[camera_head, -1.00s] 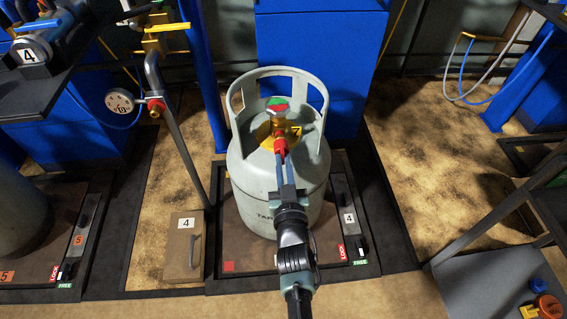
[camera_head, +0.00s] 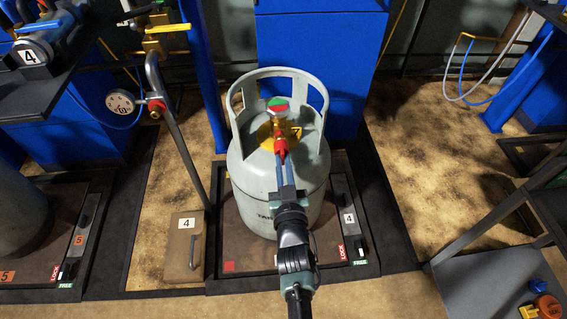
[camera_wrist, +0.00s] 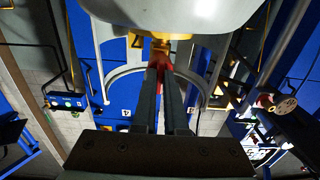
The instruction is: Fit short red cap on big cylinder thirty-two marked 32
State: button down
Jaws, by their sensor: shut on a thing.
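The big grey cylinder (camera_head: 253,175) stands upright on the scale marked 4 (camera_head: 222,268). Its brass valve (camera_head: 279,125) with a green and red handwheel (camera_head: 277,103) sits inside the collar, above a yellow plate. My gripper (camera_head: 282,156) reaches in from the front, shut on the short red cap (camera_head: 281,146). The cap is at the valve's front outlet; I cannot tell how far it sits on it. In the wrist view the cap (camera_wrist: 159,63) shows between the tips of my gripper (camera_wrist: 160,75), against the brass. A number 32 is not readable.
The collar (camera_head: 318,95) rises around the valve. A blue post (camera_head: 205,80) and a pipe with a gauge (camera_head: 120,102) stand at left, near another cylinder (camera_head: 20,215). A box marked 4 (camera_head: 184,262) lies left of the scale. A grey table (camera_head: 480,285) is at right.

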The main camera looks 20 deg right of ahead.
jog(key=shift+b+x, duration=0.4)
jog(key=shift+x, duration=1)
jog(key=shift+r+m+p, duration=0.1)
jog(key=shift+m+p, duration=0.55)
jog(key=shift+m, duration=1.05)
jog(key=m+p, duration=0.1)
jog(key=m, duration=0.2)
jog(key=shift+m, duration=0.3)
